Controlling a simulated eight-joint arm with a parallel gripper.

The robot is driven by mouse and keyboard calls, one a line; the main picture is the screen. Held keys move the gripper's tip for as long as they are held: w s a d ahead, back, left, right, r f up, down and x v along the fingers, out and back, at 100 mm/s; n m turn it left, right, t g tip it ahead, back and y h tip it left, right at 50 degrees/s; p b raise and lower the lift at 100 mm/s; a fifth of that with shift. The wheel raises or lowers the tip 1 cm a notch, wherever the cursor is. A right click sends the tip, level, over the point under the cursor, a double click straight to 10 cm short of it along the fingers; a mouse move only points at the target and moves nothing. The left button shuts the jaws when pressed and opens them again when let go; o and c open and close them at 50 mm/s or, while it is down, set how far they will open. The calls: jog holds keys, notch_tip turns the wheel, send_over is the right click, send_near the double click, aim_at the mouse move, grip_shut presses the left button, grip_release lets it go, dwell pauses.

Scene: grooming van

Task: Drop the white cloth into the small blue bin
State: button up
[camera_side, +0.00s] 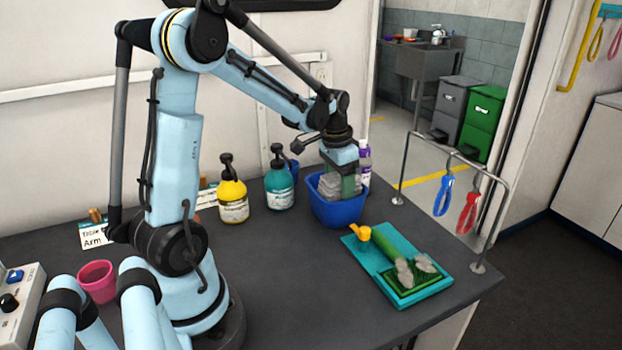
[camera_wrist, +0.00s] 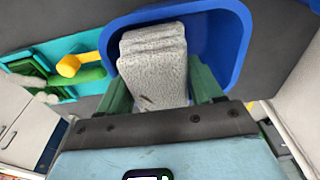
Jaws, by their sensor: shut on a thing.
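The white cloth (camera_wrist: 152,65) is folded in layers, greyish, with a small dark mark. My gripper (camera_wrist: 158,92) is shut on it, one green finger on each side in the wrist view. The small blue bin (camera_side: 338,213) stands on the dark table in the side view. My gripper (camera_side: 343,186) points down at the bin's opening, and the cloth (camera_side: 328,186) shows at the rim, partly inside. In the wrist view the bin (camera_wrist: 232,45) lies behind the cloth, and its inside looks empty where visible. The cloth's lower edge is hidden in the side view.
A teal tray (camera_side: 352,242) with a green brush stands right of the bin. A teal bottle (camera_side: 279,187), a yellow bottle (camera_side: 232,200) and a purple-and-white bottle (camera_side: 364,165) stand near it. A metal rail (camera_side: 500,215) edges the table's right side.

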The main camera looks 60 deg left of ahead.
jog(key=o, duration=1.2)
jog(key=shift+o, duration=0.4)
jog(key=shift+d, duration=0.1)
jog(key=shift+d, duration=0.1)
notch_tip(320, 180, up, 12)
jog(key=s, duration=0.1)
jog(key=shift+s+a, duration=0.25)
jog(key=shift+a, duration=0.05)
jog(key=s+d+f+t, duration=0.2)
jog(key=s+d+t, duration=0.1)
jog(key=d, duration=0.6)
jog(key=s+d+f+t, duration=0.2)
jog(key=s+d+f, duration=0.1)
jog(key=d, duration=0.6)
jog(key=shift+t, duration=0.4)
